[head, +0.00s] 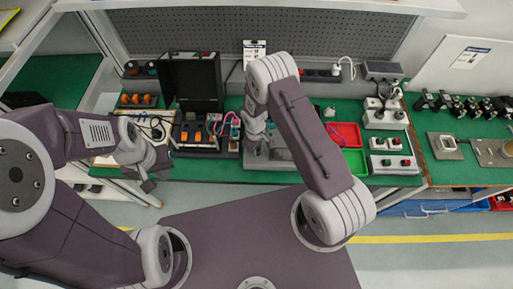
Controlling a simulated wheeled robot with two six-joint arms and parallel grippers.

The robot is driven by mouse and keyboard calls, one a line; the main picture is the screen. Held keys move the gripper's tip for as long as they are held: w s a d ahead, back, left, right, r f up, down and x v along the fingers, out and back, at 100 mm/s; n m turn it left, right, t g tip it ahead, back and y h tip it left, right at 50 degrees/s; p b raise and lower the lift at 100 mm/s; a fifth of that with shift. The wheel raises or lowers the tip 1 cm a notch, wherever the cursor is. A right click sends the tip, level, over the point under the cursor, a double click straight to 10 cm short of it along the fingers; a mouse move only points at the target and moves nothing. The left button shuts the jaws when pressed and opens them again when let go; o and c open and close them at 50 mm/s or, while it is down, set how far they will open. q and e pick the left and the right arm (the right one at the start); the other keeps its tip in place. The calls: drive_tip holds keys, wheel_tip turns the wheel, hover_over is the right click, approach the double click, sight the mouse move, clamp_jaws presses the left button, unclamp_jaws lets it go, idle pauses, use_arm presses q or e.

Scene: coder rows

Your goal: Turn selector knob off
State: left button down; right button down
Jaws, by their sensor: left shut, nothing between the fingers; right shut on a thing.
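My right gripper (256,142) points down at a grey sloped panel box (283,153) on the green bench. It is shut on a small part at the left of this box, apparently the selector knob. The gripper and arm hide the knob, so its angle cannot be seen. My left gripper (149,182) is shut and empty, in front of the bench's front edge at the left, apart from the panel box.
An open black case (193,82) with instruments stands left of the panel box. Red (347,133) and green (355,160) bins and grey button boxes (394,165) stand to its right. A pegboard (270,35) rises behind. Floor in front is clear.

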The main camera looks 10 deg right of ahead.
drive_tip(key=shift+w, duration=0.1)
drive_tip(key=c, duration=1.1)
unclamp_jaws()
drive_tip(key=r+b, duration=0.1)
drive_tip(key=r, duration=0.8)
drive_tip(key=shift+s+a+r+b, duration=0.1)
drive_tip(key=shift+s+a+b, duration=0.1)
drive_tip(key=shift+b, duration=0.15)
